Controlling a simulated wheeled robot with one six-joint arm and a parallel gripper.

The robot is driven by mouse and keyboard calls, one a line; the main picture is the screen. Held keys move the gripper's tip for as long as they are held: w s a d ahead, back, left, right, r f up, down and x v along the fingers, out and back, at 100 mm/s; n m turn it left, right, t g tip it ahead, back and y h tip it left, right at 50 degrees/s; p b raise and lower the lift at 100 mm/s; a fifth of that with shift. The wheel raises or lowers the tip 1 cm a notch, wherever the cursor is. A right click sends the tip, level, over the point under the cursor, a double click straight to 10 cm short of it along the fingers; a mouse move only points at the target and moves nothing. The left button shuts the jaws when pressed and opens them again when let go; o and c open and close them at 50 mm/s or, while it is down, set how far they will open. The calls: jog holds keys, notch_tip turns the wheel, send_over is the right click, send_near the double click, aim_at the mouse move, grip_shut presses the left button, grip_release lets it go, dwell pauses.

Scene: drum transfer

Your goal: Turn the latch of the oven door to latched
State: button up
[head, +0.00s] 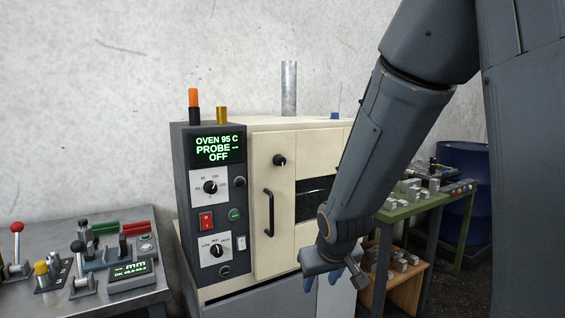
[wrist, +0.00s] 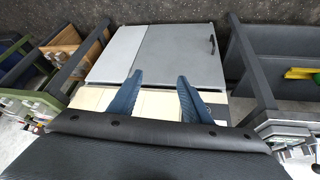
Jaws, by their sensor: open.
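The oven (head: 318,139) is a cream box with a dark control panel on its left; its display (head: 213,149) reads OVEN 95 C, PROBE --, OFF. The cream door (head: 270,255) appears shut and has a black vertical handle (head: 268,212). A small round black knob (head: 280,160) above the handle looks like the latch; its setting is too small to tell. My gripper (head: 336,281) points down in front of the oven's right side, low and to the right of the handle and knob. In the wrist view its blue fingers (wrist: 160,98) are apart, with nothing between them. My arm hides the oven's right part.
A grey cabinet (wrist: 185,55) with a dark handle lies under the oven. A metal bench (head: 130,300) with levers and a small display stands at left. A green bench (head: 412,207) with metal blocks and a blue drum (head: 462,175) stand at right.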

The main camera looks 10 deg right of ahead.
jog(key=w+d+r+n+t+y, duration=0.1)
jog(key=w+r+t, duration=0.2)
jog(key=w+r, duration=0.35)
jog(key=w+d+r+n+t, duration=0.1)
jog(key=w+r+t, duration=0.25)
jog(key=w, duration=0.55)
jog(key=n+t+y+p, duration=0.1)
jog(key=n+t+y, duration=0.3)
jog(key=t+y, duration=0.1)
send_near(282, 161)
jog(key=w, duration=0.2)
jog(key=p+x, duration=0.1)
jog(key=x, duration=0.2)
jog(key=p+x, duration=0.1)
jog(key=x, duration=0.3)
jog(key=shift+w+a, duration=0.1)
jog(key=shift+a, duration=0.2)
jog(key=c, duration=1)
